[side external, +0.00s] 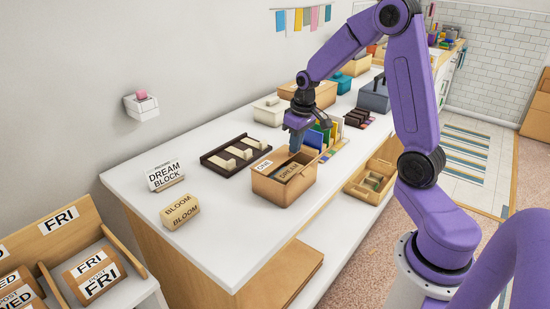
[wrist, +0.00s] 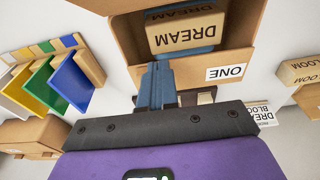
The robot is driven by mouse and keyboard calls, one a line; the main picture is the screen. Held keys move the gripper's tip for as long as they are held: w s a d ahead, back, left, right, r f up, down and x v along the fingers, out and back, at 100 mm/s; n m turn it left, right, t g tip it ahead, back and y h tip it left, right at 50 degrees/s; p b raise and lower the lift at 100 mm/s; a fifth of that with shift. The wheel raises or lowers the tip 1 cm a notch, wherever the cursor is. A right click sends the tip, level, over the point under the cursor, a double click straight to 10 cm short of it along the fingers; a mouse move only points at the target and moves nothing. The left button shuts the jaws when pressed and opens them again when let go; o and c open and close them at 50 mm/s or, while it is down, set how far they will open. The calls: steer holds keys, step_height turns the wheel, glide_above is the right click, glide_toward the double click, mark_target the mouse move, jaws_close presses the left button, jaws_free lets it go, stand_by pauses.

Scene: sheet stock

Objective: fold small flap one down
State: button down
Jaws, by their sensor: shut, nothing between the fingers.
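A cardboard box (side external: 285,192) stands open on the white counter; it also shows in the wrist view (wrist: 246,30). A small flap labelled ONE (side external: 262,163) stands up at its left end; the labelled flap also shows in the wrist view (wrist: 195,68). A tan block marked DREAM (side external: 290,171) lies inside; it also shows in the wrist view (wrist: 185,33). My gripper (side external: 294,151) is shut and empty, pointing down at the box's far side. In the wrist view its blue fingers (wrist: 156,68) overlap the labelled flap; I cannot tell whether they touch it.
A block marked BLOOM (side external: 180,212) and a DREAM BLOCK sign (side external: 165,175) stand left of the box. A dark tray (side external: 240,152) with pale blocks lies behind. Coloured upright panels (side external: 322,133) stand close behind the gripper.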

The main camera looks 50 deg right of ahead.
step_height(320, 180, up, 9)
stand_by(1.0)
steer(key=s+a+n, duration=0.3)
steer(key=s+a, duration=0.2)
steer(key=a, duration=0.5)
steer(key=s+a+f+n, duration=0.2)
steer(key=s+a+n, duration=0.2)
steer(key=s, duration=0.7)
steer(key=s+a+f+n+g, duration=0.1)
steer(key=s+a+n, duration=0.4)
steer(key=s, duration=0.7)
steer(key=shift+f+n+g, duration=0.3)
steer(key=shift+f, duration=0.1)
